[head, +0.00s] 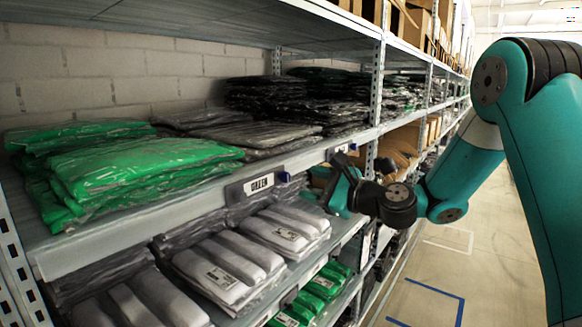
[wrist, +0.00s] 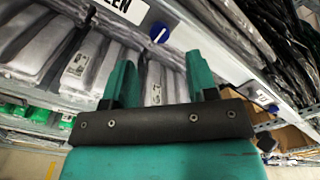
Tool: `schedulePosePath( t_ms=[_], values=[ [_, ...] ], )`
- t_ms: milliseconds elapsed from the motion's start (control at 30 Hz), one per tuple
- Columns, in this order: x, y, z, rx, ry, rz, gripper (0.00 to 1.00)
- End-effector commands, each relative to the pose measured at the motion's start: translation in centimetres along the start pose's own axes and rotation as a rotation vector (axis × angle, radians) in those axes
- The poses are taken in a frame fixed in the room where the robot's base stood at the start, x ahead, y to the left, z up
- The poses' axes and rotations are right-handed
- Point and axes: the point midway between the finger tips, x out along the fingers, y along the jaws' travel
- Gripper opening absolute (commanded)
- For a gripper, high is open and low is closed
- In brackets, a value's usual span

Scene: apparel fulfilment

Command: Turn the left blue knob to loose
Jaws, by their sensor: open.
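The left blue knob (wrist: 158,34) is on the shelf's front rail beside the label (wrist: 125,8) in the wrist view, with a white pointer line slanting across its face. It also shows, small, at the right end of the GREEN label in the head view (head: 283,177). A second blue knob (wrist: 272,108) is further along the rail at the right of the wrist view. My gripper (wrist: 159,60) is open and empty, its two teal fingers apart. The left knob appears just beyond and between the fingertips; contact is not visible. In the head view my gripper (head: 335,187) is near the rail.
Green bagged garments (head: 140,170) and dark ones (head: 300,100) lie on the shelf above the rail. Grey and white bagged garments (head: 225,270) fill the shelf below, close to my gripper. A metal upright (head: 376,85) stands behind my arm. The aisle floor (head: 440,270) is open at right.

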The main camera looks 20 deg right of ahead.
Motion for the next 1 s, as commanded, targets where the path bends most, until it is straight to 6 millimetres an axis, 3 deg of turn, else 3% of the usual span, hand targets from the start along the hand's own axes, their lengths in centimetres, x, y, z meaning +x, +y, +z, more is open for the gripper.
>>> schedulePosePath(
  t_ms=[100,300,733,933,1000],
  values=[
    [2.6,-0.3,0.5,0.0,-0.003,0.003,0.53],
    [5.4,-0.2,0.2,-0.001,-0.001,0.002,0.53],
    [6.3,0.0,0.0,-0.001,0.0,0.0,0.53],
    [6.3,0.0,0.0,-0.001,0.0,0.0,0.07],
    [6.3,0.0,0.0,-0.001,0.0,0.0,0.03]
  ],
)
